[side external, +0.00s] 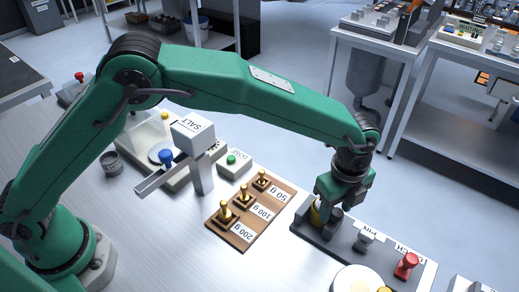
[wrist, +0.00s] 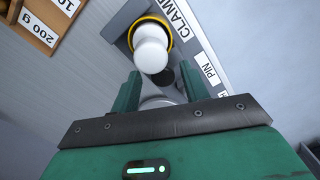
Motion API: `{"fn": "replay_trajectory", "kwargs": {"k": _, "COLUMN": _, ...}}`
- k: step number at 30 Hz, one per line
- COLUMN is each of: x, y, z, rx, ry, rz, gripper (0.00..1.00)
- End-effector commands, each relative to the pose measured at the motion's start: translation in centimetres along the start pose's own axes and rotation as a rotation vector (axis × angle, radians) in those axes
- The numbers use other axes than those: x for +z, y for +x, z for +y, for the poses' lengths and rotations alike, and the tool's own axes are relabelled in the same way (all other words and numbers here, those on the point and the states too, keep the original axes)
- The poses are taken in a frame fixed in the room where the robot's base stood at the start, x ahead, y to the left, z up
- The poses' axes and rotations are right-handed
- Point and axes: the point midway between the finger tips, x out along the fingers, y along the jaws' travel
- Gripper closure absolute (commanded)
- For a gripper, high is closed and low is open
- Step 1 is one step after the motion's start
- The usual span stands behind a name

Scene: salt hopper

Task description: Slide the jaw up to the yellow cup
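The yellow cup (wrist: 157,20) shows in the wrist view as a yellow rim around a white, round-topped piece (wrist: 151,48), by the CLAMP label (wrist: 183,18). In the side view only a yellow patch (side external: 315,215) of it shows beside my gripper (side external: 328,208), which hides most of that spot. In the wrist view my gripper (wrist: 160,86) has its two green fingers apart, just short of the white piece. A dark round part (wrist: 163,76) and a pale rounded part (wrist: 158,102) lie between or below the fingers. I cannot tell which part is the jaw.
The dark fixture base (side external: 345,240) also carries a grey pin (side external: 364,239) and a red knob (side external: 406,265). A wooden weight board (side external: 237,234) with brass weights lies to its left. The salt hopper (side external: 194,135) stands further back. Bare table lies in front of the board.

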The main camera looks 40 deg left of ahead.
Motion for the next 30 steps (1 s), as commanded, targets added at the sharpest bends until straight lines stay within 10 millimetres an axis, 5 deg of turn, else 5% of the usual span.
{"fn": "replay_trajectory", "kwargs": {"k": 14, "x": -0.2, "y": -0.6, "z": -0.1, "rx": -0.005, "ry": 0.002, "rz": 0.002, "gripper": 0.52}}
{"fn": "replay_trajectory", "kwargs": {"k": 30, "x": -0.1, "y": -6.8, "z": -0.1, "rx": -0.005, "ry": 0.001, "rz": 0.002, "gripper": 0.52}}
